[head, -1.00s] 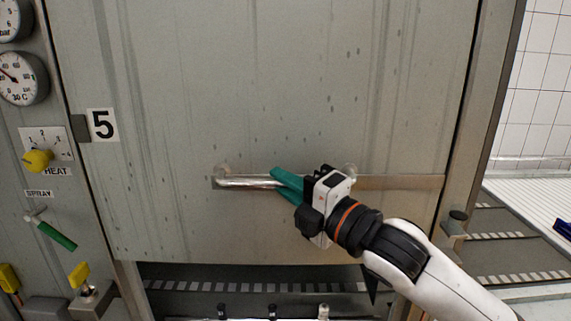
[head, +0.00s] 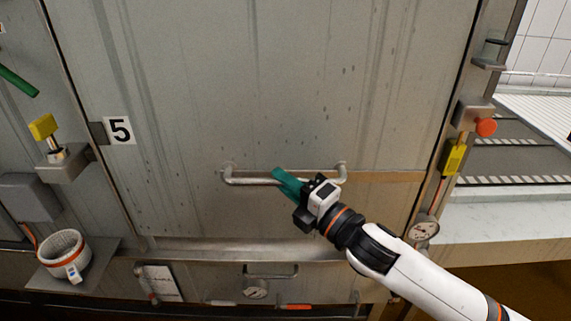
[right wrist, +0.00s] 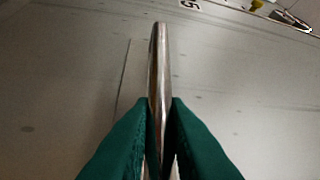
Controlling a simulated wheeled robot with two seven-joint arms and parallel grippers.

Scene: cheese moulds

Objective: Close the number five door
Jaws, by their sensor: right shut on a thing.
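The number five door is a large grey metal panel (head: 270,100) with a "5" label (head: 120,130) at its left edge. Its bottom edge now sits near the sill, with no dark gap visible under it. A horizontal metal bar handle (head: 250,181) crosses its lower part. My right gripper (head: 287,184) is shut on this handle near its middle. In the right wrist view the green fingers (right wrist: 162,140) press the bar (right wrist: 158,70) from both sides.
A white cup-like container (head: 64,252) and a yellow-handled valve (head: 44,128) are on the left. On the right are a red knob (head: 486,127), a yellow tag-like part (head: 453,157), a gauge (head: 423,229) and a white slatted surface (head: 540,112). A lower panel has a small handle (head: 270,271).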

